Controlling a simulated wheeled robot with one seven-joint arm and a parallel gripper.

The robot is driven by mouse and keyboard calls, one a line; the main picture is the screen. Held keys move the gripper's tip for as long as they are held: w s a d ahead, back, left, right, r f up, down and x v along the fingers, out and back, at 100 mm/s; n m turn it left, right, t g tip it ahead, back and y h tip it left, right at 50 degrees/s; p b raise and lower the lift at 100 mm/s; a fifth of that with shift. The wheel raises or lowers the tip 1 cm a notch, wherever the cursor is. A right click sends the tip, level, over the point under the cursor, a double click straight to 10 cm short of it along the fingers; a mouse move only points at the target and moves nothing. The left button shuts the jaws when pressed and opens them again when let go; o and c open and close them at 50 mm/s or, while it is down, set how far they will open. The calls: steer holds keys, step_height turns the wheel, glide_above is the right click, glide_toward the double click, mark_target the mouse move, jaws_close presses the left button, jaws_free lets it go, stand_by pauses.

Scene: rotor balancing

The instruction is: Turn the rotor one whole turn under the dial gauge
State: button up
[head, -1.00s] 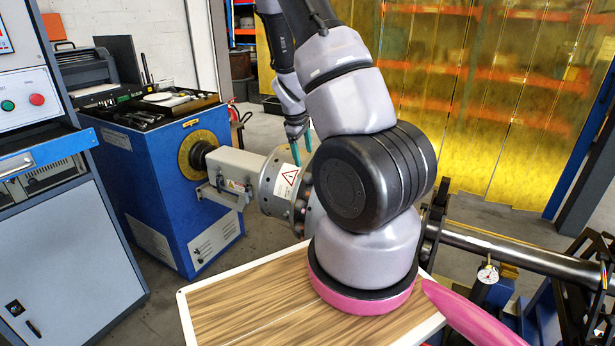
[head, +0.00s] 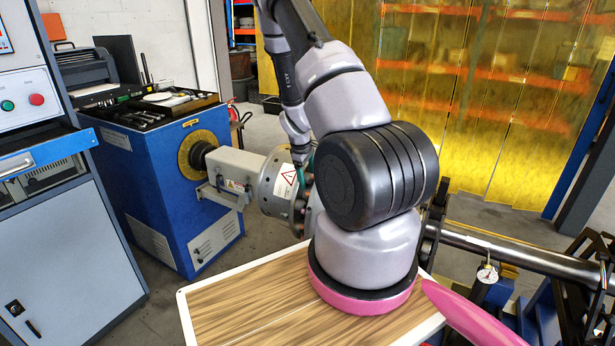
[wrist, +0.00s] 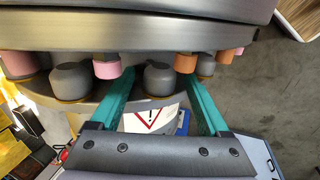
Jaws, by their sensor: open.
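The rotor's steel shaft (head: 520,258) runs to the right behind my arm. The dial gauge (head: 487,273), with a white round face, sits at this shaft; its needle is too small to read. The grey drive flange (head: 280,186) with a warning label is at the rotor's left end. My gripper (head: 303,178) is at the flange's right side, partly hidden by my arm. In the wrist view its teal fingers (wrist: 159,84) are open, one on each side of a rounded grey knob (wrist: 159,79). I cannot tell if they touch it. Pink pegs (wrist: 107,67) and orange pegs (wrist: 186,62) stand beside it.
The blue headstock (head: 165,180) carries a tray of tools (head: 160,108). A grey control cabinet (head: 65,235) stands at the left. Dark stands (head: 598,290) are at the right. A yellow strip curtain (head: 500,120) hangs behind. Floor is clear beyond the shaft.

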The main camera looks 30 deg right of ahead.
jaws_close()
stand_by(1.3)
